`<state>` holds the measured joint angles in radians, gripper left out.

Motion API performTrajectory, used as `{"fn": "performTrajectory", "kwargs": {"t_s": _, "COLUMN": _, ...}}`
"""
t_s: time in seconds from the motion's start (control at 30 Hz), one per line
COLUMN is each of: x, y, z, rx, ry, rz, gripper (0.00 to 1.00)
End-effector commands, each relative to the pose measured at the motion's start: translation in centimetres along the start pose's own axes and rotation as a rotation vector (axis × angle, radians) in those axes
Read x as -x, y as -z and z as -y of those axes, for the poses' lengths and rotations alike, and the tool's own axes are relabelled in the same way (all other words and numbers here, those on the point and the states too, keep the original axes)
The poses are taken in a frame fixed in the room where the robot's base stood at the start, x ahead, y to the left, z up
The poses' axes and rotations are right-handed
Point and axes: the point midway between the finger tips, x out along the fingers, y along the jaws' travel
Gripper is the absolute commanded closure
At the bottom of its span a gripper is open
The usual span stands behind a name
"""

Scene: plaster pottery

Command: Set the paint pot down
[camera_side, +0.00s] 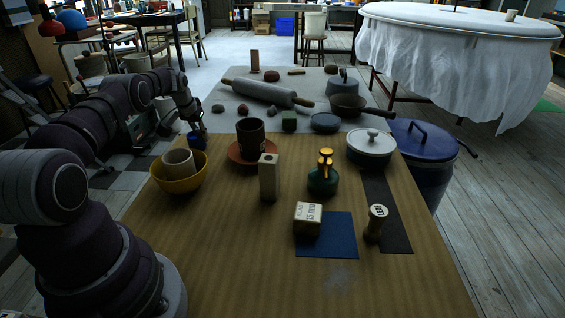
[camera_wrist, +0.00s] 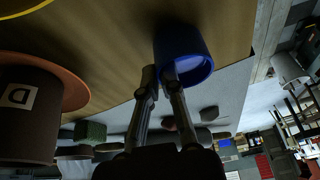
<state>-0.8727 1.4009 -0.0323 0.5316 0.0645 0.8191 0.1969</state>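The paint pot is a small blue cup (camera_side: 196,142) at the left edge of the wooden table, behind the yellow bowl, in the side view. In the wrist view the blue pot (camera_wrist: 184,48) is at the top centre, its open rim toward me. My gripper (camera_side: 200,129) is just above it, pointing down. In the wrist view my gripper's (camera_wrist: 160,72) fingers are close together at the pot's rim, one over the opening and one outside, with the wall between them. I cannot tell whether the pot's base touches the table.
A yellow bowl (camera_side: 180,184) holding a pale cup (camera_side: 178,163) stands close in front of the pot. A dark mug (camera_side: 251,138) on a terracotta saucer (camera_side: 240,153) is to its right. A wooden block (camera_side: 269,178) and green bottle (camera_side: 323,180) stand farther right. The front table is mostly clear.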

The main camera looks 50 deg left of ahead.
Motion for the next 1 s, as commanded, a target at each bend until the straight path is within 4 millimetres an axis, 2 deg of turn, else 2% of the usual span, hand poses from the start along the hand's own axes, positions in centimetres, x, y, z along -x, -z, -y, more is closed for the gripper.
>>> {"fn": "performTrajectory", "kwargs": {"t_s": 0.07, "x": -0.2, "y": -0.1, "z": 0.0, "rx": 0.0, "ry": 0.0, "rz": 0.001, "gripper": 1.0}}
{"fn": "performTrajectory", "kwargs": {"t_s": 0.1, "x": -0.3, "y": -0.1, "z": 0.0, "rx": 0.0, "ry": 0.0, "rz": 0.001, "gripper": 0.93}}
{"fn": "performTrajectory", "kwargs": {"t_s": 0.3, "x": -0.2, "y": -0.1, "z": 0.0, "rx": 0.0, "ry": 0.0, "rz": 0.001, "gripper": 0.67}}
{"fn": "performTrajectory", "kwargs": {"t_s": 0.67, "x": 0.3, "y": 0.1, "z": 0.0, "rx": 0.0, "ry": 0.0, "rz": -0.001, "gripper": 0.67}}
{"fn": "performTrajectory", "kwargs": {"t_s": 0.87, "x": 2.4, "y": 0.2, "z": 0.0, "rx": -0.001, "ry": 0.0, "rz": 0.0, "gripper": 0.67}}
{"fn": "performTrajectory", "kwargs": {"t_s": 1.0, "x": 5.0, "y": 0.2, "z": 0.1, "rx": 0.001, "ry": 0.001, "rz": -0.002, "gripper": 0.67}}
